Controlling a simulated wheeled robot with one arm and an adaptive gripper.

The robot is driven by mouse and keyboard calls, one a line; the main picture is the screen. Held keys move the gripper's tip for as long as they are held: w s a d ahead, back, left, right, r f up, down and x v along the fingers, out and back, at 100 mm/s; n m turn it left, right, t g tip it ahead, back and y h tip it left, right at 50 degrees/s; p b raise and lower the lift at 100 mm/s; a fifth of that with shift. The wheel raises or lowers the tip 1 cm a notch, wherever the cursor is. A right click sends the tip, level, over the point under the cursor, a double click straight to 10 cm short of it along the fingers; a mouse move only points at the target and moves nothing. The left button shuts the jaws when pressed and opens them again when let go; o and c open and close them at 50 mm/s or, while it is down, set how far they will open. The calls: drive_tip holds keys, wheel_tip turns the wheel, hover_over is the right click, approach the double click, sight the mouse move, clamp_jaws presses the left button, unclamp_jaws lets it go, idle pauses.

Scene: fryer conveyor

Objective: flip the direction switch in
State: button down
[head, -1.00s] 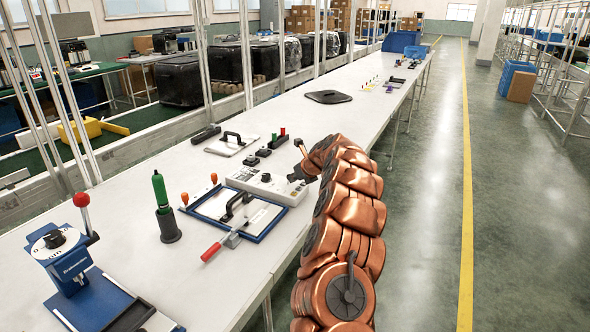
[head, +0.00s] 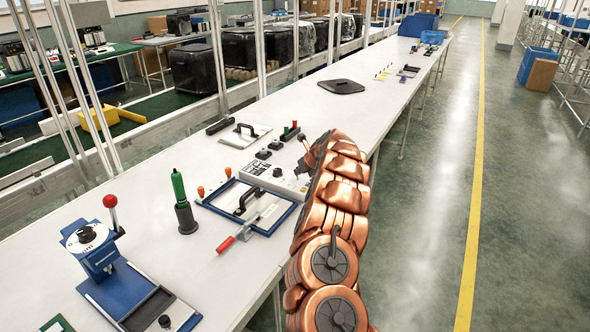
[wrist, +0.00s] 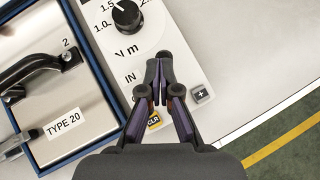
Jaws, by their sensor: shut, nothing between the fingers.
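The white control box (head: 275,177) lies on the long table, partly behind my arm in the head view. My gripper (wrist: 159,58) is shut and empty. Its fingertips are over the box face, just right of the "IN" label. The direction switch is not clearly visible; the fingers cover the spot beside the label. I cannot tell whether they touch the box.
A blue-framed tray (head: 215,202) with a black-handled plate marked TYPE 20 is left of the box. A red-handled tool (head: 226,244), a green-handled tool (head: 179,190) and a blue press (head: 92,250) are nearer. A dark mat (head: 341,86) lies beyond.

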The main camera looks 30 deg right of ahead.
drive_tip(key=shift+r, duration=0.1)
drive_tip(key=shift+r+p, duration=0.7)
drive_tip(key=shift+p, duration=0.15)
drive_tip(key=shift+s+r+p, duration=0.2)
drive_tip(key=shift+r+p, duration=0.25)
drive_tip(key=s+a+r+p, duration=0.1)
drive_tip(key=s+r+p, duration=0.2)
drive_tip(key=r, duration=0.4)
drive_tip(key=shift+s+r+p, duration=0.4)
drive_tip(key=shift+s, duration=0.3)
drive_tip(key=shift+a, duration=0.1)
